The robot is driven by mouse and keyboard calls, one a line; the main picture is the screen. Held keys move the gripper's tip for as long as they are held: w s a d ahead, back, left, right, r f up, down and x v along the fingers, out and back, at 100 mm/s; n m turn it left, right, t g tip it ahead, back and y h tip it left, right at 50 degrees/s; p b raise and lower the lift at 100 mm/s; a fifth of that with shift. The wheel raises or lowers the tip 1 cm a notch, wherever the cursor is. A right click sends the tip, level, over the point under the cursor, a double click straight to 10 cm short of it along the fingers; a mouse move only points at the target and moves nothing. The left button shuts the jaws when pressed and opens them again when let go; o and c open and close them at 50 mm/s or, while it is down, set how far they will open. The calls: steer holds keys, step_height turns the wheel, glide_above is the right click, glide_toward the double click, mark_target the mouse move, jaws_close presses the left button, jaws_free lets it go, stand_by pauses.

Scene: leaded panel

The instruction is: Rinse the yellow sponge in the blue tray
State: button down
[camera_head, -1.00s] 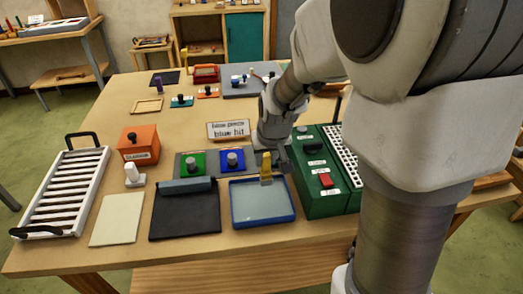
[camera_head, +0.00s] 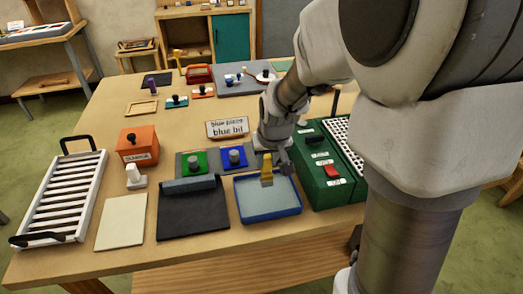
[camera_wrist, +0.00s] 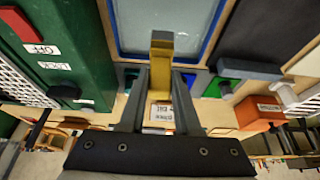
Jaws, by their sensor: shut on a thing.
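The yellow sponge (camera_head: 266,168) is held upright in my gripper (camera_head: 268,155). It hangs over the back part of the blue tray (camera_head: 268,214), inside the rim as the head view shows it. The tray holds a flat, pale blue-grey surface. I cannot tell whether the sponge's lower end touches that surface. In the wrist view, the sponge (camera_wrist: 161,46) sits between the fingertips of my gripper (camera_wrist: 161,72), with the tray (camera_wrist: 138,25) beyond it.
A green switch box (camera_head: 326,190) stands close on the tray's right. A dark mat (camera_head: 190,217) lies at its left. Green (camera_head: 194,164) and blue (camera_head: 233,157) knobbed blocks sit behind. A white rack (camera_head: 66,195) and an orange box (camera_head: 137,145) stand farther left.

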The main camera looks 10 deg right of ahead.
mark_target(267, 174)
steer(key=shift+f+b, duration=2.45)
steer(key=shift+f, duration=0.3)
steer(key=shift+f, duration=0.3)
steer(key=shift+d+b, duration=0.35)
steer(key=shift+b, duration=0.1)
steer(key=shift+a, duration=0.75)
steer(key=shift+d, duration=0.4)
steer(key=shift+r, duration=0.2)
stand_by(1.1)
steer(key=shift+r+p, duration=1.9)
steer(key=shift+r, duration=0.45)
